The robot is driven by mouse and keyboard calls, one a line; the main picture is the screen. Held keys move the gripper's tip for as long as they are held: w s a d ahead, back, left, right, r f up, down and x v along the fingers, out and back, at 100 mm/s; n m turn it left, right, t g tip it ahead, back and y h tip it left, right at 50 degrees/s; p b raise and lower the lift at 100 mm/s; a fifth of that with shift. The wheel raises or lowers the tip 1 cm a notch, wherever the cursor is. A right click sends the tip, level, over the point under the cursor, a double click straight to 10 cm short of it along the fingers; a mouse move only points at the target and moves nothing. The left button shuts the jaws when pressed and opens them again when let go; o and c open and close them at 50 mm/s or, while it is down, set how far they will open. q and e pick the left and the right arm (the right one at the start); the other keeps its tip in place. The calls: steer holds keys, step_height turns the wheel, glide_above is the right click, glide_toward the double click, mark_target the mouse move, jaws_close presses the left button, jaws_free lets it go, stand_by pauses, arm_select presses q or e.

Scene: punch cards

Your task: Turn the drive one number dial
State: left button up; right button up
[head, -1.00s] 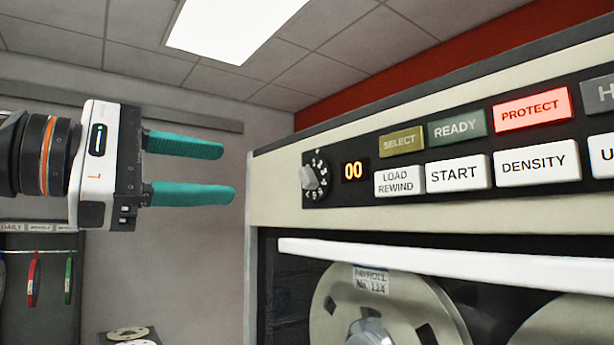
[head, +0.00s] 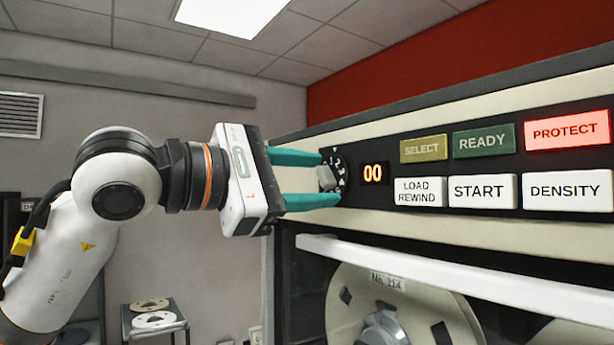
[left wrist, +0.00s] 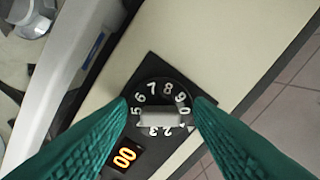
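The number dial (head: 327,178) is a dark round dial with white digits and a grey grip bar, on the black panel of the tape drive. In the left wrist view the dial (left wrist: 160,115) shows its ring of digits and the bar across it. The orange display (head: 372,173) beside it reads 00. My left gripper (head: 328,178) is open, its green fingers above and below the dial in the head view. In the left wrist view the fingers (left wrist: 160,103) straddle the dial, with gaps to the grip bar. My right gripper is not in view.
Lit and unlit buttons sit right of the display, such as PROTECT (head: 567,130) and LOAD REWIND (head: 420,191). A white bar (head: 430,268) sticks out below the panel, above a tape reel (head: 400,310). A small cart (head: 155,320) with reels stands behind.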

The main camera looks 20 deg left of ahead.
arm_select(q)
steer(key=c, duration=0.9)
steer(key=shift+o, duration=0.2)
steer(key=n+b, duration=0.3)
steer(key=n, duration=0.1)
steer(key=n+b, duration=0.3)
steer(key=n, duration=0.1)
steer(key=n+b, duration=0.4)
steer(key=shift+s+d+f, duration=0.1)
steer(key=shift+d+f, duration=0.1)
steer(key=shift+f, duration=0.05)
steer(key=n+b, duration=0.2)
steer(key=n, duration=0.1)
steer(key=shift+n, duration=0.4)
steer(key=n+b, duration=0.2)
steer(key=n, duration=0.2)
steer(key=shift+s+n+b, duration=0.1)
steer(key=shift+n+b, duration=0.2)
steer(key=shift+b, duration=0.05)
steer(key=n+b, duration=0.2)
steer(key=n, duration=0.2)
steer(key=shift+d+r, duration=0.1)
steer(key=shift+r, duration=0.05)
steer(key=shift+r+n+b, duration=0.1)
steer(key=shift+n+b, duration=0.85)
steer(key=shift+n, duration=1.15)
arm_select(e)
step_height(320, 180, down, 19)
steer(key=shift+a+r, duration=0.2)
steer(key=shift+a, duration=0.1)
